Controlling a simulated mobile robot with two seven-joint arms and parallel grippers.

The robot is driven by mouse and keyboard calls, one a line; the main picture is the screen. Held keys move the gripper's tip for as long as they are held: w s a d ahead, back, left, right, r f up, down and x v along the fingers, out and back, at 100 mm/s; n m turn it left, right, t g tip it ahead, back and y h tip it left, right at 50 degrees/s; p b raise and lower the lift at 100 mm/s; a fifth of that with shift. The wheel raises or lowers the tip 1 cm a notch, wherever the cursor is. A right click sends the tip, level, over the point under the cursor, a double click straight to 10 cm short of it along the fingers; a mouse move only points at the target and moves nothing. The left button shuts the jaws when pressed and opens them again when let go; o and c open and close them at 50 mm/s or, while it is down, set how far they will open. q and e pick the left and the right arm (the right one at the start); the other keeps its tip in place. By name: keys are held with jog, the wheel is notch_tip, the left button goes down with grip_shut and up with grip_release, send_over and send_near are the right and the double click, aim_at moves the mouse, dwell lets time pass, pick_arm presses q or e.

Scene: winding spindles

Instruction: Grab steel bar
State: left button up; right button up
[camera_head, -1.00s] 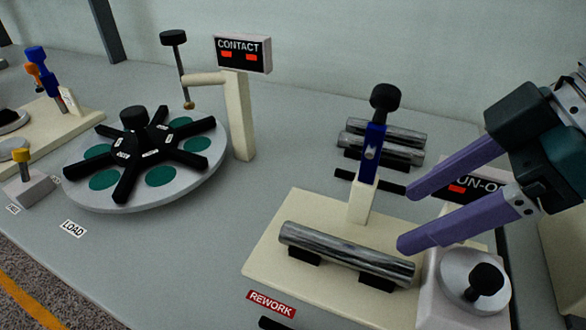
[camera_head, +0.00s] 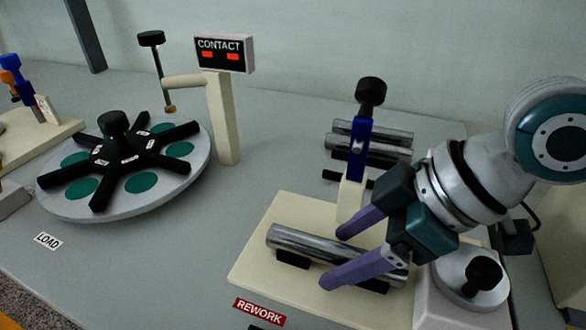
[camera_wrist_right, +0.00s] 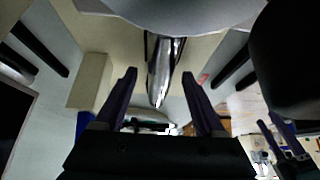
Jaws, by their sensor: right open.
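A shiny steel bar (camera_head: 298,241) lies across two black supports on the cream plate (camera_head: 262,262) of the rework station. My right gripper (camera_head: 333,259) is open, with its purple fingers spread above and around the right part of the bar; the fingers and wrist hide some of it. In the right wrist view the bar (camera_wrist_right: 160,78) shows ahead, between the two open fingers (camera_wrist_right: 161,78), and nothing is held. More steel bars (camera_head: 372,140) lie on black supports farther back.
A blue clamp with a black knob (camera_head: 371,92) stands on a cream post just behind the bar. A round knob unit (camera_head: 470,280) sits to the right. The grey disc with black arms (camera_head: 180,185) and the CONTACT post (camera_head: 222,120) are left. Bare table lies between.

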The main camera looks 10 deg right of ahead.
grip_shut()
dwell(0.5)
jog(key=shift+r, duration=0.15)
dwell(0.7)
